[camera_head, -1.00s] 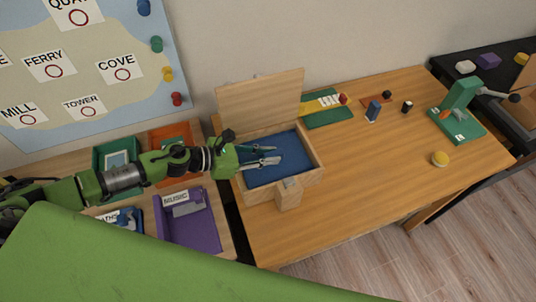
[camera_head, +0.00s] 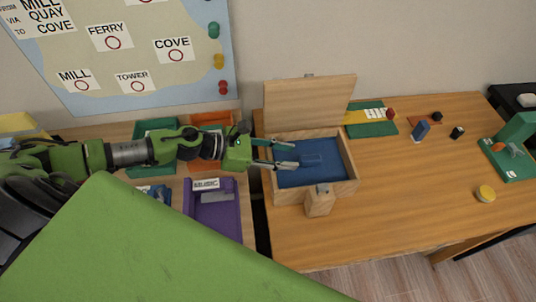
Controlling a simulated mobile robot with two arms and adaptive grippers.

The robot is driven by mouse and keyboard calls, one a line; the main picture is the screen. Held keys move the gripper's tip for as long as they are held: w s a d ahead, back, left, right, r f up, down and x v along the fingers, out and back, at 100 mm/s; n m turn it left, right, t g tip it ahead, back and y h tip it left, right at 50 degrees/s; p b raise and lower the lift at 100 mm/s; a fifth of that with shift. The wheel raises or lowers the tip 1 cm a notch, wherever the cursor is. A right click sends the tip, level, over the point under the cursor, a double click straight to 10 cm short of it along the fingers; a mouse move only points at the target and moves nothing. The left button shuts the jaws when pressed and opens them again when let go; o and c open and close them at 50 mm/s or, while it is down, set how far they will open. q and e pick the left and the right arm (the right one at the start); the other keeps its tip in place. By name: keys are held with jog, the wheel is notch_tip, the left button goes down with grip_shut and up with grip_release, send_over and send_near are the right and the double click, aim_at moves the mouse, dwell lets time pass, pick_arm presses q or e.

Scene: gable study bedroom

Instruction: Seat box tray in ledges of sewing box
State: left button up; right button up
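The wooden sewing box (camera_head: 347,185) stands on the desk with its lid (camera_head: 308,104) raised at the back. Its inside shows blue, with a small raised blue piece (camera_head: 312,160) near the middle. I cannot tell whether the blue surface is the box tray or the box's lining, and the ledges cannot be made out. My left gripper (camera_head: 293,154) reaches in from the left over the box's left wall. Its two fingers are apart, with nothing visible between them, and the fingertips are left of the raised blue piece. My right gripper is not in view.
A small wooden block (camera_head: 319,203) is at the box's front. A purple tray (camera_head: 217,222) labelled MUSIC, a green tray and an orange tray lie left, across a dark gap. A green mat (camera_head: 372,127) lies behind right. The desk's front right is largely clear.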

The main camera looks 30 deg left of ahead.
pick_arm(q)
jog(key=b+v, duration=0.1)
jog(key=v, duration=0.5)
jog(key=shift+r, duration=0.1)
dwell(0.5)
